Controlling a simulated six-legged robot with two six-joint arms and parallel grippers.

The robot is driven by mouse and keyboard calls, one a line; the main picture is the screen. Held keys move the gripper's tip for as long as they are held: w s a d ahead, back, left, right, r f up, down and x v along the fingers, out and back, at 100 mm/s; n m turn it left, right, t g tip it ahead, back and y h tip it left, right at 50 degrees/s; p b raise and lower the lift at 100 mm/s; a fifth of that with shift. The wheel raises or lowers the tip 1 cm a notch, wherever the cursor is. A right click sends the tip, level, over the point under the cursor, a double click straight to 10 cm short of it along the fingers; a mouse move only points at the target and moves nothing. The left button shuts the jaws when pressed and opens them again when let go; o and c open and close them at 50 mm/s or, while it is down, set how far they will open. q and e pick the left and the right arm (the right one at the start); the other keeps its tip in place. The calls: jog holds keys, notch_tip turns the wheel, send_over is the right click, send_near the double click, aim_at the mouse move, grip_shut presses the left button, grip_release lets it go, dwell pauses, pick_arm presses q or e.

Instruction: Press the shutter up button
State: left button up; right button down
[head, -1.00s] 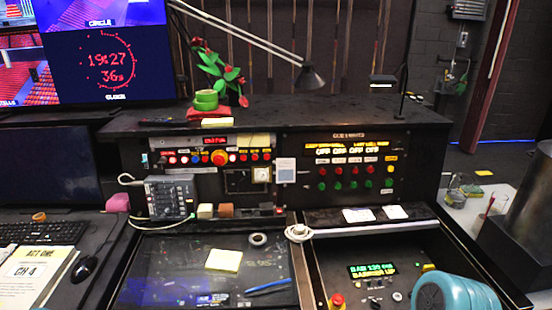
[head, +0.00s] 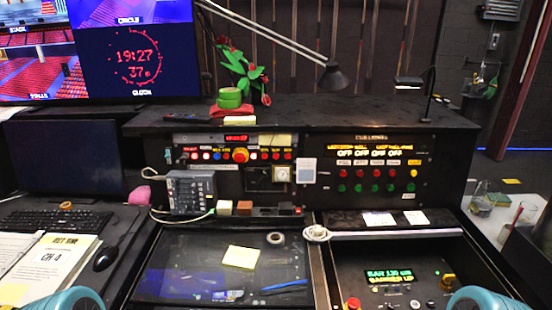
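I cannot make out a button labelled shutter up; the labels are too small to read. The cue light panel (head: 377,170) on the right of the console has a row of red buttons (head: 376,174) above a row of green buttons (head: 374,188). The lower right panel (head: 340,262) has a lit green and yellow display (head: 390,276), a red button (head: 353,303), small knobs and a yellow switch (head: 447,281). Teal parts of my arms show at the bottom left and bottom right edges. Neither gripper's fingertips are in view.
A desk lamp (head: 333,76) hangs over the console top. A yellow note (head: 241,257) and blue pen (head: 284,286) lie on the dark sloping surface. A keyboard (head: 55,219) is left.

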pick_arm(q)
grip_shut()
dwell(1.4)
